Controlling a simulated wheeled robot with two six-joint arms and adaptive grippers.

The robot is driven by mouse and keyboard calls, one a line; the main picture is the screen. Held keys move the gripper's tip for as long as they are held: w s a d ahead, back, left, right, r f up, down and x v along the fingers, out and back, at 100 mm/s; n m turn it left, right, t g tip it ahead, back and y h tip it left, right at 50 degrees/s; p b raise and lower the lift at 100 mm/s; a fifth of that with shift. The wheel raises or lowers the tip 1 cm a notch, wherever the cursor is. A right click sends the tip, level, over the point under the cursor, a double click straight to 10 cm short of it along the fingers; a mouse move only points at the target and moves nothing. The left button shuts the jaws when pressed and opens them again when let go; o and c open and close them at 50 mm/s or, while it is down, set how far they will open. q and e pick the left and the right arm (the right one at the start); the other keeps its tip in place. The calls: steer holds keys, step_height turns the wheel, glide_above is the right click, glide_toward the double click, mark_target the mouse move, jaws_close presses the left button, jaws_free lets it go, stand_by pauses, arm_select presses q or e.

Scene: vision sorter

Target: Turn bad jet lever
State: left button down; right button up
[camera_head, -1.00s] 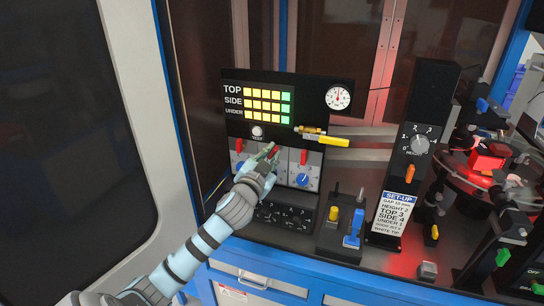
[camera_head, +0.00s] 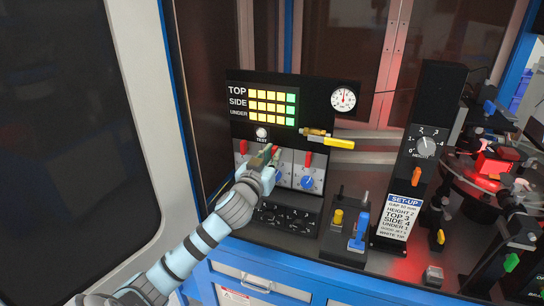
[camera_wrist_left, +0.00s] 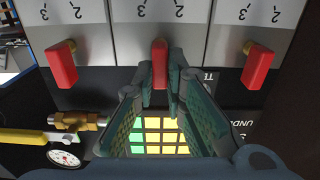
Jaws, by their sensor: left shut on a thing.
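My left gripper (camera_head: 268,158) is at the row of red levers on the black control panel (camera_head: 235,118). In the left wrist view its fingers stand on either side of the middle red lever (camera_wrist_left: 159,62), shut on it. The left red lever (camera_head: 243,147) and right red lever (camera_head: 307,160) stand free beside it. A brass valve with a yellow handle (camera_head: 338,143) sits on the panel's right, its handle roughly level. I can read no label naming a bad jet lever. My right gripper is not in view.
The pressure gauge (camera_head: 344,98) is at the panel's upper right. A blue joystick (camera_head: 359,232) and yellow knob (camera_head: 338,217) stand right of my left arm.

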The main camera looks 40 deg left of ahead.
arm_select(q)
steer(key=shift+f, duration=0.15)
steer(key=c, duration=1.6)
jaws_free()
steer(key=shift+c, duration=0.2)
steer(key=v, duration=0.7)
steer(key=shift+s, duration=0.25)
steer(key=shift+d, duration=0.1)
